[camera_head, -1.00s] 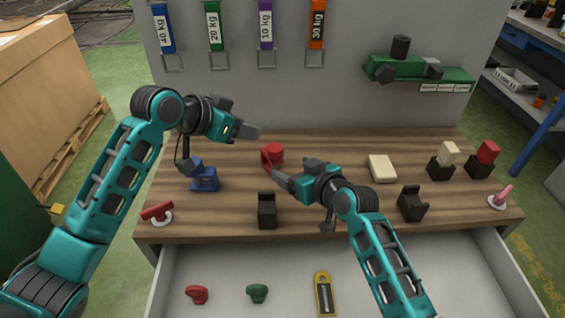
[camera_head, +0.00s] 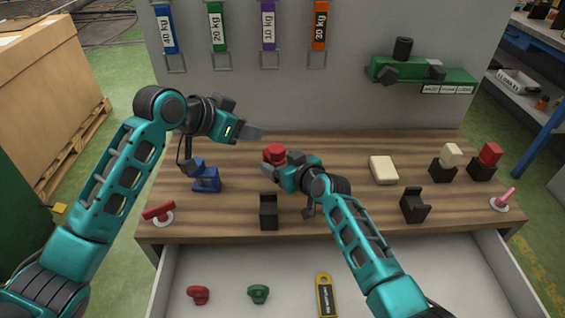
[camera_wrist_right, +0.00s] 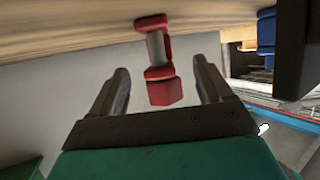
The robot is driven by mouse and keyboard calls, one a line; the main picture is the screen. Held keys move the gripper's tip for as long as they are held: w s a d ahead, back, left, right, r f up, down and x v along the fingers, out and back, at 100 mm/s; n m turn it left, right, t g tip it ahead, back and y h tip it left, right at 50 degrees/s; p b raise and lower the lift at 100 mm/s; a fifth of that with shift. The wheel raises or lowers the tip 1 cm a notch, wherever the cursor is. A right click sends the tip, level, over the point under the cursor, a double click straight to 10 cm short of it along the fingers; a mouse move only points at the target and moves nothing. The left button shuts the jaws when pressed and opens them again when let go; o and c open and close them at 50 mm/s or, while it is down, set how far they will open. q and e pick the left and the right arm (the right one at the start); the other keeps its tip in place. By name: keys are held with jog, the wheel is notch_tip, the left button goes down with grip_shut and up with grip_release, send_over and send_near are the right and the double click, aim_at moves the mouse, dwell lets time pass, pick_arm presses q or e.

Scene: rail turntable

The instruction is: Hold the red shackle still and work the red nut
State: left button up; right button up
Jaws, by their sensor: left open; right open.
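A red fitting (camera_head: 274,152) stands on the wooden bench in the head view. In the right wrist view it has a red end block (camera_wrist_right: 163,90), a grey shank (camera_wrist_right: 157,48) and a red part (camera_wrist_right: 152,22) against the wood. I cannot tell surely which red part is the shackle and which the nut. My right gripper (camera_head: 272,164) is open at the fitting. Its fingers (camera_wrist_right: 160,72) stand either side of the red end block, with gaps on both sides. My left gripper (camera_head: 256,134) is open, above the bench and left of the fitting, apart from it.
A blue block (camera_head: 206,178), a red handle (camera_head: 158,211) and a black holder (camera_head: 268,211) stand on the bench (camera_head: 222,222). A cream block (camera_head: 383,169) lies to the right. The open drawer (camera_head: 420,262) below holds red and green knobs and a yellow tag.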

aim_at(275, 149)
jog(key=shift+c, duration=0.4)
jog(key=c, duration=1.3)
jog(key=shift+o, duration=0.2)
pick_arm(q)
jog(key=shift+o, duration=1.2)
jog(key=shift+w+d, duration=0.15)
jog(key=w+d+f+g+y, duration=0.1)
jog(key=w+d+f, duration=0.1)
jog(key=f, duration=0.1)
jog(key=w+d+f+g+y, duration=0.1)
jog(key=f+y, duration=0.1)
jog(key=f, duration=0.1)
jog(key=w+d+f+g+y, duration=0.1)
jog(key=w+d+f+g, duration=0.1)
jog(key=f, duration=0.2)
jog(key=shift+w+d, duration=0.3)
jog(key=shift+d, duration=0.05)
